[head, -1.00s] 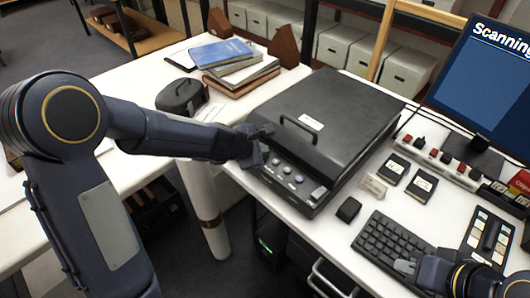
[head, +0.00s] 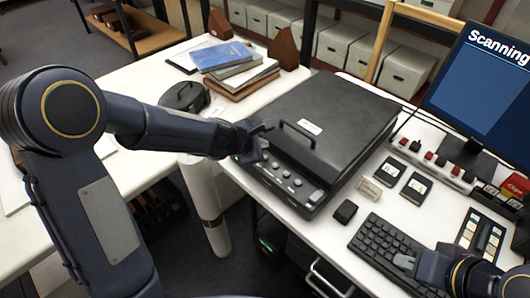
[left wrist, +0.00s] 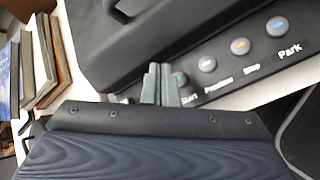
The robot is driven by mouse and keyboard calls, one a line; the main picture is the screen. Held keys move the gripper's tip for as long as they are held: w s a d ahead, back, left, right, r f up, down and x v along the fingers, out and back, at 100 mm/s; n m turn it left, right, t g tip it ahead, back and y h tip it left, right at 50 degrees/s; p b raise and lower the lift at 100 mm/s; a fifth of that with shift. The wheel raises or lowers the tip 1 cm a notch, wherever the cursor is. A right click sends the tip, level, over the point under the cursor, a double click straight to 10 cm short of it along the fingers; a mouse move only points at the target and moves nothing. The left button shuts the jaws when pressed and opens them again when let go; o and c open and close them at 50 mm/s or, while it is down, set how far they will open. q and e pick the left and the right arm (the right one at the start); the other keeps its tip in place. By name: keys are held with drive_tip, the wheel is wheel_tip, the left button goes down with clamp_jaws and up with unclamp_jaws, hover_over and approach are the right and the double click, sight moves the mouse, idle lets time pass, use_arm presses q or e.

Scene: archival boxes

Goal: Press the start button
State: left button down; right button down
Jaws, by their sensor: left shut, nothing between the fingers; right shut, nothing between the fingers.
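The start button (left wrist: 181,78) is green and sits at the left end of a row on the front panel of the black scanner (head: 335,110). My left gripper (head: 262,146) is shut and empty over that end of the panel. In the left wrist view its closed fingertips (left wrist: 160,72) are just left of the green button and partly overlap it; I cannot tell whether they touch it. The label "Start" is partly covered. The monitor (head: 485,80) reads "Scanning". My right gripper (head: 404,261) is shut and empty over the keyboard (head: 385,248).
More buttons sit right of start, including stop (left wrist: 240,46) and park (left wrist: 277,27). A carry handle (head: 298,132) rises from the scanner lid. Books (head: 235,65) lie on the left table (head: 130,85). A black mouse (head: 345,211) and small black cartridges (head: 415,188) lie right of the scanner.

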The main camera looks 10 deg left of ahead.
wheel_tip(320, 180, up, 3)
drive_tip(key=shift+r+p, duration=0.1)
drive_tip(key=shift+p, duration=1)
